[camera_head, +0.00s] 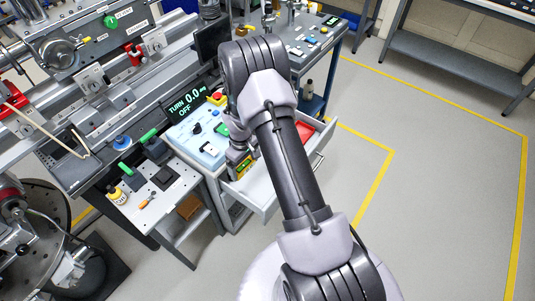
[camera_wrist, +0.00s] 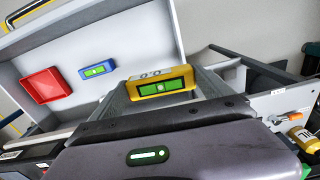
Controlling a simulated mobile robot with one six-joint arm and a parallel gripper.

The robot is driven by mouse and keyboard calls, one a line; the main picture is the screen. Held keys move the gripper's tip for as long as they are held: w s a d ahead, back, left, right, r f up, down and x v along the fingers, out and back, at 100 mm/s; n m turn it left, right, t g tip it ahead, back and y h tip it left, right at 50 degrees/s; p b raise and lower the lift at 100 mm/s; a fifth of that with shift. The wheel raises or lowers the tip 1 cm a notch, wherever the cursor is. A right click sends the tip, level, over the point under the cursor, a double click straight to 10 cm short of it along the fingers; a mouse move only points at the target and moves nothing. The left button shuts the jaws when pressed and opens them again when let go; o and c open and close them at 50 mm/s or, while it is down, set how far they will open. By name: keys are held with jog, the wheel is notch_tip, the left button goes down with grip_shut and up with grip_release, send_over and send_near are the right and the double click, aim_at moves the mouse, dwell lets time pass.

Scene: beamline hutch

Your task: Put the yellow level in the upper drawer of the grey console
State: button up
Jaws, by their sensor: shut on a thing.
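The yellow level (camera_head: 243,165) has green windows and shows in the wrist view (camera_wrist: 161,82) between the jaws of my gripper (camera_wrist: 160,94). My gripper (camera_head: 240,155) is shut on it. In the head view, it appears at the left end of the open upper drawer (camera_head: 262,192); I cannot tell its exact height over the drawer floor. The drawer is pulled out of the grey console (camera_head: 213,176), which has a lit display on top. In the wrist view, the drawer's pale floor (camera_wrist: 120,45) shows behind the level. My arm hides the drawer's middle in the head view.
The drawer holds a red tray (camera_wrist: 43,85) and a small blue level (camera_wrist: 97,70); the red tray also shows in the head view (camera_head: 304,130). A side table (camera_head: 150,208) with a yellow bottle (camera_head: 118,196) stands left of the console. The floor at the right is clear.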

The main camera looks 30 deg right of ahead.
send_over(254, 189)
notch_tip(254, 189, down, 5)
jog(key=shift+n, duration=0.3)
notch_tip(254, 189, down, 10)
jog(key=shift+d+f+b, duration=0.1)
jog(key=shift+b, duration=1.05)
jog(key=shift+f, duration=0.15)
jog(key=o, duration=1.2)
jog(key=shift+o, duration=0.2)
